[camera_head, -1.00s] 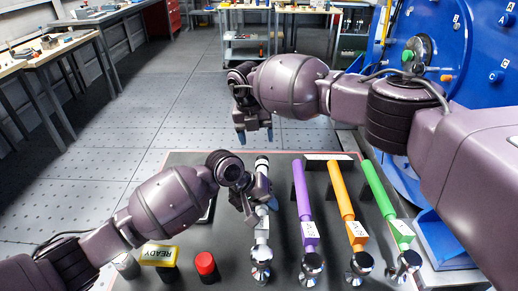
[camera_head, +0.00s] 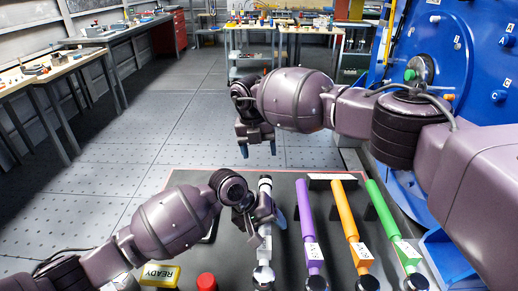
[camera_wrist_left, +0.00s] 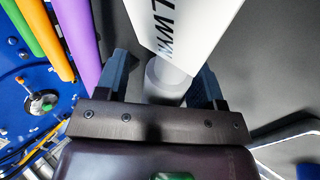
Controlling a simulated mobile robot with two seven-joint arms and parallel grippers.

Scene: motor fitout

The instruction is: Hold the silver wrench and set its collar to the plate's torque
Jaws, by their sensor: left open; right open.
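The silver wrench (camera_head: 264,247) lies on the dark table top, left of the coloured wrenches, its head toward the near edge. My left gripper (camera_head: 264,213) is open over its handle. In the left wrist view, the gripper's fingers (camera_wrist_left: 162,84) stand on either side of the grey handle (camera_wrist_left: 168,76). A white block with black letters (camera_wrist_left: 185,25), only partly readable, sits on the wrench just beyond the fingers. Whether the fingers touch the handle cannot be told. My right gripper (camera_head: 258,146) is open and empty, pointing down beyond the table's far edge. I cannot make out a torque value.
Purple (camera_head: 306,215), orange (camera_head: 346,212) and green (camera_head: 380,209) wrenches lie to the right. A yellow READY block (camera_head: 160,275) and a red button (camera_head: 207,282) are at the near left. A blue machine (camera_head: 455,60) stands at the right.

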